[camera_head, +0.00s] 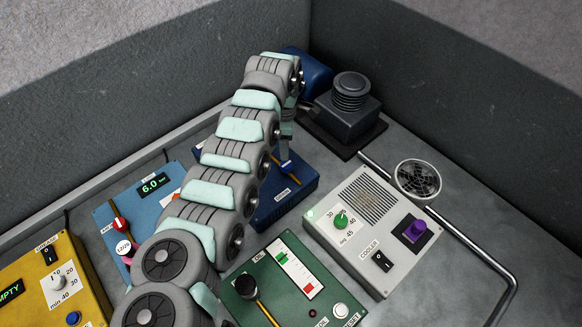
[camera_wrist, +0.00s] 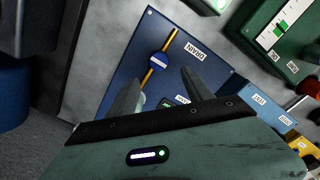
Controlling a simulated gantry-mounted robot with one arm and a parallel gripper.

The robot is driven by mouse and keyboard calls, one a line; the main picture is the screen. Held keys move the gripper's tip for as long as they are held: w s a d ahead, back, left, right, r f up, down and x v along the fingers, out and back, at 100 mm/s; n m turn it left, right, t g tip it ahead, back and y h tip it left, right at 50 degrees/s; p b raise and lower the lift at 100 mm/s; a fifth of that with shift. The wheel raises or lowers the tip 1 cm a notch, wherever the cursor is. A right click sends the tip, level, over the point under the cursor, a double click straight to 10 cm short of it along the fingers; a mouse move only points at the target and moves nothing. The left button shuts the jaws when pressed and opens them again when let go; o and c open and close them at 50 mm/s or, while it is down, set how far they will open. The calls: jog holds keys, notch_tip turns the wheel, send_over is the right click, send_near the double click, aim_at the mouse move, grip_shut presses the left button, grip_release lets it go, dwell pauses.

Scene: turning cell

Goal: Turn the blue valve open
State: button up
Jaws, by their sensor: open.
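The blue valve (camera_wrist: 158,63) is a round knob with a white bar, set on a yellow pipe on a dark blue panel (camera_wrist: 125,58) labelled DRAIN. In the wrist view its white bar appears to lie across the pipe. In the head view the panel (camera_head: 307,181) shows right of my arm, partly hidden by it, with the valve (camera_head: 288,165) small near its top. My gripper (camera_wrist: 163,85) is open and empty. Its two fingers point towards the panel, to either side of the pipe's lower part in the wrist view. I see no contact with the valve.
A yellow panel (camera_head: 35,270) stands left. A pipe (camera_head: 470,238) runs along the right.

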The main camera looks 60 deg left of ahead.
aim_at(286, 164)
notch_tip(286, 164, down, 10)
jog(key=b, duration=0.3)
jog(key=shift+w+f, duration=0.15)
jog(key=shift+f, duration=0.05)
grip_shut()
dwell(0.6)
